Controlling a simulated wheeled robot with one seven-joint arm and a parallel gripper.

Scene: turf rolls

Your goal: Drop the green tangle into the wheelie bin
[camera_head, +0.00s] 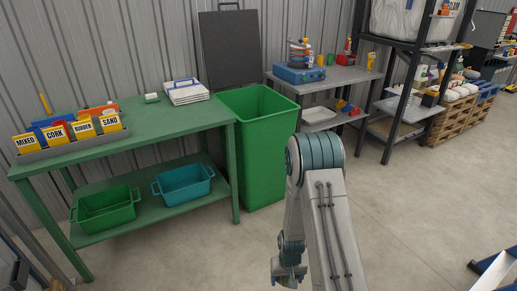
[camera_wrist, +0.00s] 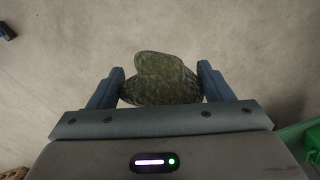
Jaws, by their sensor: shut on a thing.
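The green tangle (camera_wrist: 162,80) is a dark green, mottled lump between the two blue-grey fingers of my gripper (camera_wrist: 160,84) in the wrist view. My gripper is shut on it, with bare concrete floor below. The tangle cannot be made out in the head view, where my gripper end is hidden by the arm or cut off low in the picture. The wheelie bin (camera_head: 262,150) is tall and green and stands right of the green workbench. Its dark lid (camera_head: 230,48) is swung up against the wall, so its top is open.
The green workbench (camera_head: 185,125) holds a row of labelled boxes (camera_head: 72,134) and white sheets (camera_head: 186,91). Green (camera_head: 105,209) and blue (camera_head: 184,184) crates sit on its lower shelf. A grey table (camera_head: 335,78) and metal racking (camera_head: 392,90) stand behind. Floor at right is mostly clear.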

